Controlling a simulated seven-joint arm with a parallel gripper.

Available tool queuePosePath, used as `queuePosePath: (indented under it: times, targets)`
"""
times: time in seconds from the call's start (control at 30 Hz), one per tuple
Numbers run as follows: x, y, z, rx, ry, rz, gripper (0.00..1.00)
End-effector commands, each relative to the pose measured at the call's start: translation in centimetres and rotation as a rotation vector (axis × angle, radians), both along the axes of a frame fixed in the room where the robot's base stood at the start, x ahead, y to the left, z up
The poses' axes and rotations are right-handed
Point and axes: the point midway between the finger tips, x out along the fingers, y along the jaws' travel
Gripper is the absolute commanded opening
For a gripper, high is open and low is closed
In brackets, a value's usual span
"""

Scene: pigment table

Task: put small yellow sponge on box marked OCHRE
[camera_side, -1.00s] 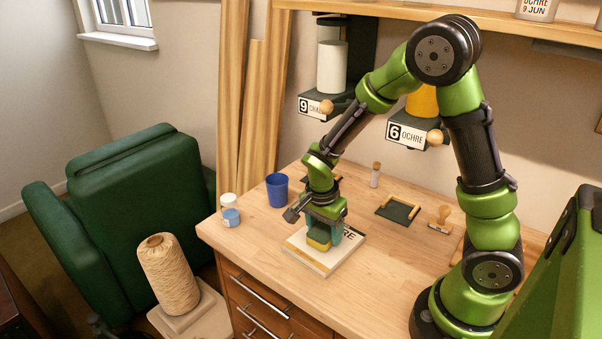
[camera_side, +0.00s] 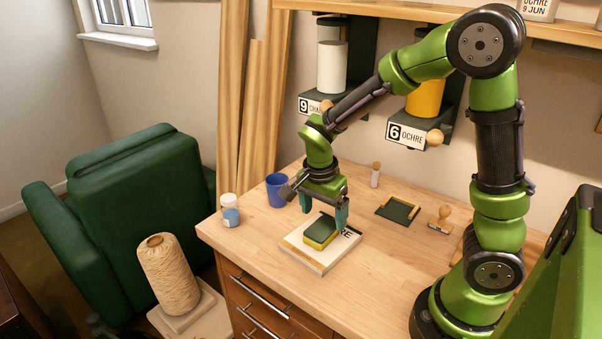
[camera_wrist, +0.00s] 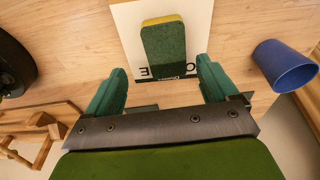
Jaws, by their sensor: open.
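The small sponge (camera_side: 321,232), yellow below with a dark green top, lies flat on the pale box with dark lettering (camera_side: 313,259). In the wrist view the sponge (camera_wrist: 164,45) rests within the white top of the box (camera_wrist: 128,25). My gripper (camera_side: 324,222) is open and empty above the back part of the box, its teal fingers apart. In the wrist view the gripper fingers (camera_wrist: 160,85) stand wide, clear of the sponge.
A blue cup (camera_side: 277,190) stands behind the gripper to the left. A small dark tray (camera_side: 398,211), a wooden stamp (camera_side: 440,217) and a corked vial (camera_side: 375,175) are to the right.

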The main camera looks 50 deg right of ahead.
Motion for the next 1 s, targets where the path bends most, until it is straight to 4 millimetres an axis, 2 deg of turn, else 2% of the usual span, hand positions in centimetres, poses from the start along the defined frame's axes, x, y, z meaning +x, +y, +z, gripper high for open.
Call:
queuePosePath:
  times: [0.03,0.2,0.47,0.57,0.73,0.9,1.0]
  targets:
    - [0.2,0.2,1.3,0.001,-0.007,0.003,0.87]
    - [0.1,0.6,4.2,0.000,-0.003,0.001,0.87]
    - [-0.4,1.2,6.6,0.027,-0.022,0.055,0.87]
    - [-1.5,1.9,8.3,0.082,-0.082,0.197,0.87]
    - [-4.7,4.0,12.0,0.130,-0.273,0.592,0.87]
    - [-7.6,5.6,14.5,0.041,-0.457,0.956,0.87]
    - [-8.7,6.2,15.2,-0.031,-0.522,1.096,0.87]
